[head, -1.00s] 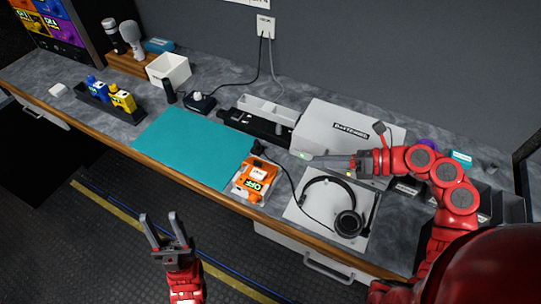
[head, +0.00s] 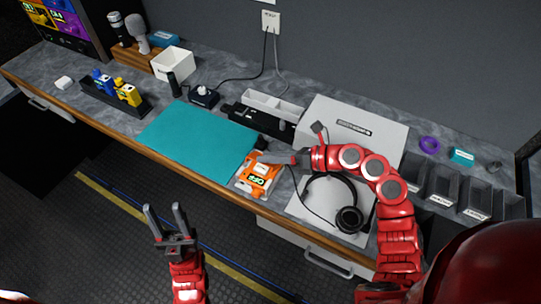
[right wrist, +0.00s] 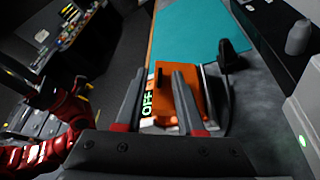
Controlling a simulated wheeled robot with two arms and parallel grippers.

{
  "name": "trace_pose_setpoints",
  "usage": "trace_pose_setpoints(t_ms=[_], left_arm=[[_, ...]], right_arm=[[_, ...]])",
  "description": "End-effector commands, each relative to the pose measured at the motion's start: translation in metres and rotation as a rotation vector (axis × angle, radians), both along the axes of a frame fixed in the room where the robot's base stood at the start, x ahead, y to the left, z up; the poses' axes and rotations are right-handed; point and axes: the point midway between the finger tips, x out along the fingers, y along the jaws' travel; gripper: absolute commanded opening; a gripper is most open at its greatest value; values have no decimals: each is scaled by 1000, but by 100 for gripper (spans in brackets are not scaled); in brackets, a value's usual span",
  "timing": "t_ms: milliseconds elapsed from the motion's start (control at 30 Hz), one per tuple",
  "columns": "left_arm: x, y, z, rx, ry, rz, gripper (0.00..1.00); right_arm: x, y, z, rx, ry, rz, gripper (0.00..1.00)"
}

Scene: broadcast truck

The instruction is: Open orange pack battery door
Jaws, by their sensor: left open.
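In the right wrist view the orange pack (right wrist: 190,88) shows just beyond and between my fingers. I cannot make out its battery door clearly. My right gripper (head: 281,162) is at the pack's right side, close to it; contact cannot be told. The right wrist view shows its two fingers (right wrist: 162,72) apart with nothing held. My left gripper (head: 164,206) is open and empty, over the floor in front of the counter.
The teal mat (head: 195,138) is clear. Headphones (head: 347,217) lie on a pale pad right of the pack, and a black cable runs beside it. A grey-white case (head: 355,128) stands behind. Dark bins (head: 440,188) stand at the right.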

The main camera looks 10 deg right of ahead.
Motion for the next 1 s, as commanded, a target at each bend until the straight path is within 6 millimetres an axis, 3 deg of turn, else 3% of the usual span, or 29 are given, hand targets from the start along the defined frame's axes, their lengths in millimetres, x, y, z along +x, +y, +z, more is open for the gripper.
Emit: trace_pose_setpoints(t_ms=[67,300,667,1000], left_arm=[[0,0,0,0,0,0,50],[0,0,0,0,0,0,50],[0,0,-3,0,0,0,50],[0,0,-33,0,0,0,50]], right_arm=[[0,0,0,0,0,0,38],[0,0,0,1,0,-1,0],[1,-1,0,10,12,0,0],[18,-12,4,218,301,0,0]])
